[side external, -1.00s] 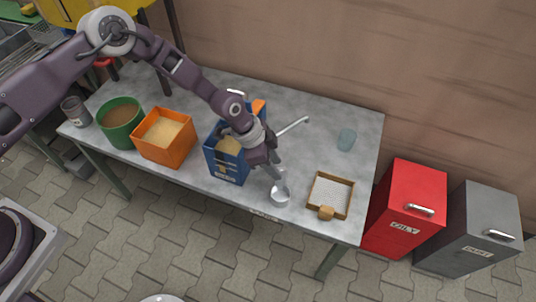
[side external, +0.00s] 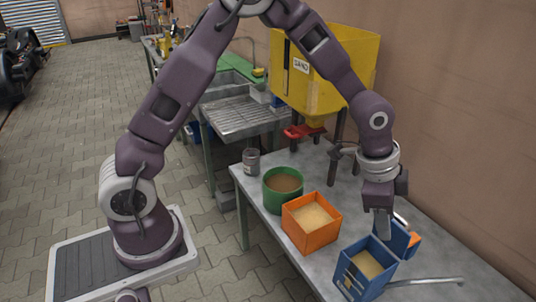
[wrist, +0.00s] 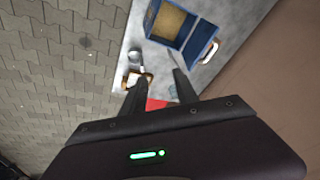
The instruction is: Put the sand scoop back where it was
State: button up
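My gripper (side external: 382,238) points down just behind the blue box (side external: 365,268) in the side external view. In the wrist view its two dark fingers (wrist: 158,82) stand apart with nothing seen between them. A small shiny metal thing, apparently the sand scoop (wrist: 136,58), lies near the table's floor-side edge, beyond the left finger and apart from the box. It is too small to make out its handle. The side external view does not show it. The blue box holds sand and its lid (wrist: 200,40) stands open.
An orange box of sand (side external: 311,220), a green tub (side external: 283,190) and a grey cup (side external: 251,162) line the table (side external: 455,258). A metal rod (side external: 428,281) juts right from the blue box. A yellow sand hopper (side external: 325,70) stands behind. A wood-framed sieve (wrist: 127,82) is near the left finger.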

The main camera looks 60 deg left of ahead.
jog(key=s+a+r+n+t+y, duration=0.1)
jog(key=s+a+r+n, duration=0.1)
jog(key=s+a+r, duration=0.3)
jog(key=s+a+r+n+y, duration=0.1)
jog(key=s+a+r+n, duration=0.15)
jog(key=r, duration=0.45)
jog(key=s+a+r+n, duration=0.2)
jog(key=s+a+n, duration=0.1)
jog(key=s, duration=0.6)
jog(key=s+a+r+n+t, duration=0.1)
jog(key=s+a+r+n, duration=0.1)
jog(key=s, duration=0.8)
jog(key=shift+s+a+n, duration=0.25)
jog(key=shift+a+n, duration=0.4)
jog(key=shift+a, duration=0.05)
jog(key=shift+r, duration=0.1)
